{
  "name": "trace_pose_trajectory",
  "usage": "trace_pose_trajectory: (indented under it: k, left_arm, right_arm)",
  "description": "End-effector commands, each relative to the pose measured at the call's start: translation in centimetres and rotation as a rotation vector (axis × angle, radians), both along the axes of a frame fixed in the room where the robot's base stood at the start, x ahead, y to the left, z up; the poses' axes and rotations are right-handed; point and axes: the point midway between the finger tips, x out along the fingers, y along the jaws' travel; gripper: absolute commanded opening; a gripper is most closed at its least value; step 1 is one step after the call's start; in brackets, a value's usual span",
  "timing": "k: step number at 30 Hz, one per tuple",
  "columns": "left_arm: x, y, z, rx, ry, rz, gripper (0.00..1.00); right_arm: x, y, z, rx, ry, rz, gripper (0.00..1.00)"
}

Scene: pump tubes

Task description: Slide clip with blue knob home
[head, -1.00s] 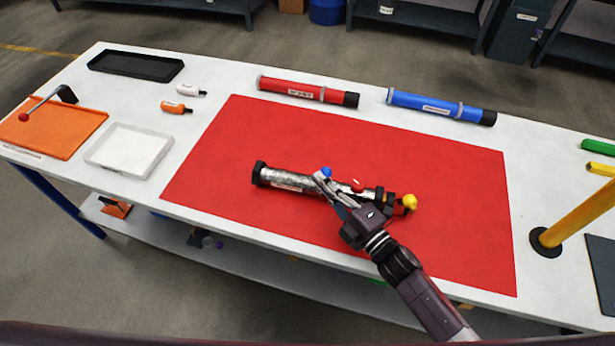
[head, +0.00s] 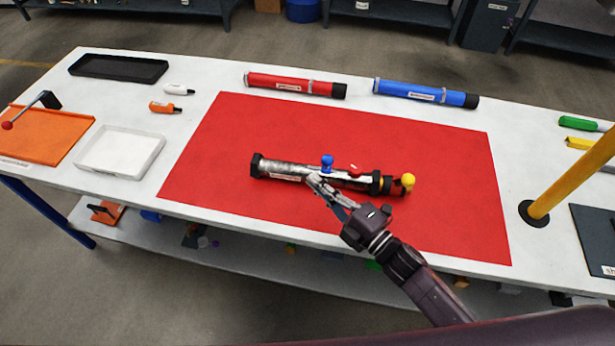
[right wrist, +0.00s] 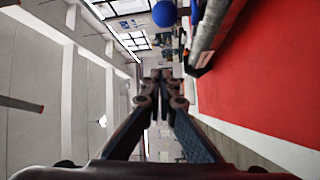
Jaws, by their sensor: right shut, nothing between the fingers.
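A metallic pump tube (head: 290,171) with black end fittings lies on the red mat (head: 240,130), running left to right in the head view. A clip with a blue knob (head: 327,162) stands up near the tube's middle. A red knob (head: 354,170) is to its right, and a yellow knob (head: 407,181) is at the right end. My right gripper (head: 314,181) is shut and empty, its tips close to the near side of the tube below the blue knob. The blue knob (right wrist: 164,13) and tube (right wrist: 208,30) also show in the right wrist view. Whether the fingertips touch the tube is unclear.
A red tube (head: 290,84) and a blue tube (head: 425,93) lie along the far edge. A white tray (head: 82,158), orange board (head: 45,150) and black tray (head: 118,70) are at left. A yellow post (head: 570,178) stands at right. The mat's left and front areas are clear.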

Motion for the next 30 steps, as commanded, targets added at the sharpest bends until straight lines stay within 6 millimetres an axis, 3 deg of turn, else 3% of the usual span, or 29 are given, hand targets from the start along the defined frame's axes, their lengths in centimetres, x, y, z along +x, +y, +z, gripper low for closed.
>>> trace_pose_trajectory:
  k: [3, 9, 12, 19, 30]
  left_arm:
    - [0.1, 0.1, -0.9, 0.002, 0.000, 0.000, 0.54]
    - [2.0, -2.8, -1.4, -0.034, -0.029, 0.007, 0.54]
    - [2.4, -3.1, -1.4, -0.038, -0.035, 0.006, 0.54]
    - [1.5, -1.8, -1.5, -0.022, -0.022, 0.003, 0.54]
    - [1.2, -1.7, -1.6, -0.020, -0.017, 0.004, 0.54]
  right_arm:
    - [-1.8, -1.5, -0.5, -0.003, 0.002, -0.001, 0.00]
    - [-4.0, -3.2, -0.6, -0.001, 0.002, -0.001, 0.00]
    - [-4.6, -3.7, -0.5, -0.001, 0.000, 0.000, 0.00]
    - [-4.8, -3.9, -0.3, -0.002, -0.001, 0.000, 0.00]
    - [-4.8, -3.9, -0.4, -0.001, -0.001, 0.000, 0.00]
